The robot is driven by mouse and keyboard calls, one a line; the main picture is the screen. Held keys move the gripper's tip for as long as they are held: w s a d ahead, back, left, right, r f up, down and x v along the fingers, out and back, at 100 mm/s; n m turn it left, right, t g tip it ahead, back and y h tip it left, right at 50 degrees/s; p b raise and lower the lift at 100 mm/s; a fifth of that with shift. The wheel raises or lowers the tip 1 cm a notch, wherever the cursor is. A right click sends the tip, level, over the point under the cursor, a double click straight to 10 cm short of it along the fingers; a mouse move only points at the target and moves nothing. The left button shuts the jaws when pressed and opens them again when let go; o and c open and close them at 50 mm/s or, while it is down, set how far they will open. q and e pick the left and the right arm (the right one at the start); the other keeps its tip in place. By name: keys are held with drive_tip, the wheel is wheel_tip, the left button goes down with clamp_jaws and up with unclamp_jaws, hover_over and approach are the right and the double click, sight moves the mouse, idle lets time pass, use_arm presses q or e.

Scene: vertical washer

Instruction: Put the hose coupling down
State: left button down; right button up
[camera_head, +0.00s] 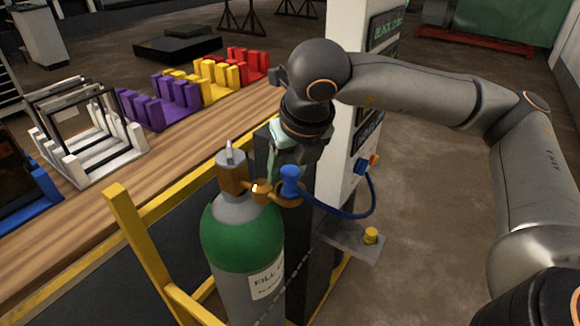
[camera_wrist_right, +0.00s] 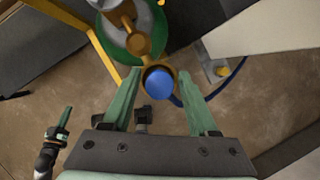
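The blue hose coupling (camera_head: 290,182) stands upright at the brass side fitting (camera_head: 261,191) of the green-and-grey gas cylinder (camera_head: 243,235). A blue hose (camera_head: 345,214) runs from it to the white post. In the right wrist view the coupling (camera_wrist_right: 159,83) sits in the brass ring, between and just beyond the tips of my right gripper (camera_wrist_right: 164,80). My right gripper's green fingers are spread, with a gap on each side of the coupling. What looks like my left gripper (camera_wrist_right: 62,122) shows small at lower left in that view; its opening is unclear.
A grey bracket (camera_head: 345,241) with a yellow knob (camera_head: 370,236) juts from the white post (camera_head: 340,100). A yellow frame (camera_head: 137,230) stands beside the cylinder. The wooden bench (camera_head: 185,145) at left holds white, purple, yellow and red racks. Open floor lies right of the post.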

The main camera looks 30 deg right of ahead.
drive_tip(key=shift+o, duration=0.7)
drive_tip(key=shift+r, duration=0.1)
drive_tip(key=shift+s+r, duration=0.1)
drive_tip(key=shift+r, duration=0.15)
drive_tip(key=d+v, duration=0.1)
drive_tip(key=v, duration=1)
drive_tip(key=shift+a+r, duration=0.15)
drive_tip(key=shift+a, duration=0.35)
drive_tip(key=shift+s, duration=0.1)
